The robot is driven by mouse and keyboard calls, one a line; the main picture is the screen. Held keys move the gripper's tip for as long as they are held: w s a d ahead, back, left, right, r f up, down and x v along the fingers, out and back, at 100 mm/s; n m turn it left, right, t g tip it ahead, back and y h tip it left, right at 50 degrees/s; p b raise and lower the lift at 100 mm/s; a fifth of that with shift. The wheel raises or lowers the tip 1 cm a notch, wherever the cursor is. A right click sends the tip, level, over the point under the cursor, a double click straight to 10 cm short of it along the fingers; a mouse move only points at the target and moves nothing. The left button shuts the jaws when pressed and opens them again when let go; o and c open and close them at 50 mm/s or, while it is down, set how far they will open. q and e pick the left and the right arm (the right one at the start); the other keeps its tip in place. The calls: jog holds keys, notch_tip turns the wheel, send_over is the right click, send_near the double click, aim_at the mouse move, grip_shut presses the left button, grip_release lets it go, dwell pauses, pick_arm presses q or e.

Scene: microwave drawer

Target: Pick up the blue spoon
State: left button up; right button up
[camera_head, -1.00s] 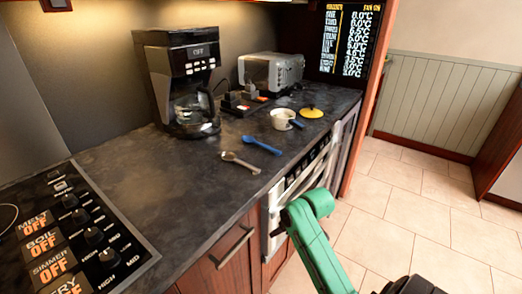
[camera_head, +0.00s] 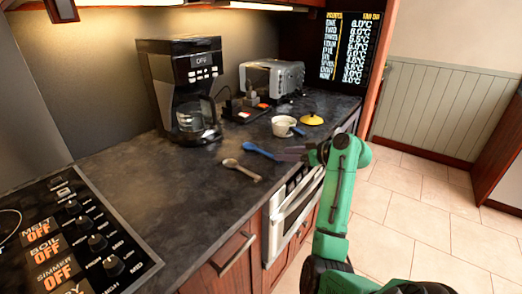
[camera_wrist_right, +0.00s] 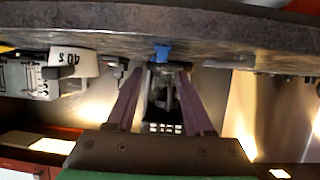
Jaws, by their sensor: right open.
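The blue spoon (camera_head: 260,150) lies on the dark countertop near its front edge. My right gripper (camera_head: 288,153) has come in from the right over the counter edge, with its fingertips close to the right end of the spoon. In the right wrist view, which appears upside down, the spoon (camera_wrist_right: 162,52) shows end-on, between and just beyond the two spread fingers (camera_wrist_right: 161,73). The gripper is open and holds nothing. I cannot tell whether the fingers touch the spoon. My left gripper is out of view.
A grey-brown spoon (camera_head: 241,169) lies left of the blue one. A white cup (camera_head: 283,126) and yellow lid (camera_head: 312,119) sit behind. A coffee maker (camera_head: 184,90) and toaster (camera_head: 272,79) stand farther back. The cooktop (camera_head: 70,235) is at left. An appliance front (camera_head: 294,215) lies below the counter.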

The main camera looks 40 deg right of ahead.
aim_at(273, 155)
jog(key=p+x, duration=0.1)
jog(key=x, duration=0.4)
jog(key=shift+w+a+p, duration=0.1)
jog(key=shift+w+p, duration=0.05)
jog(key=shift+p, duration=0.15)
jog(key=shift+w+f, duration=0.25)
jog(key=shift+w, duration=0.15)
jog(key=shift+s, duration=0.1)
grip_shut()
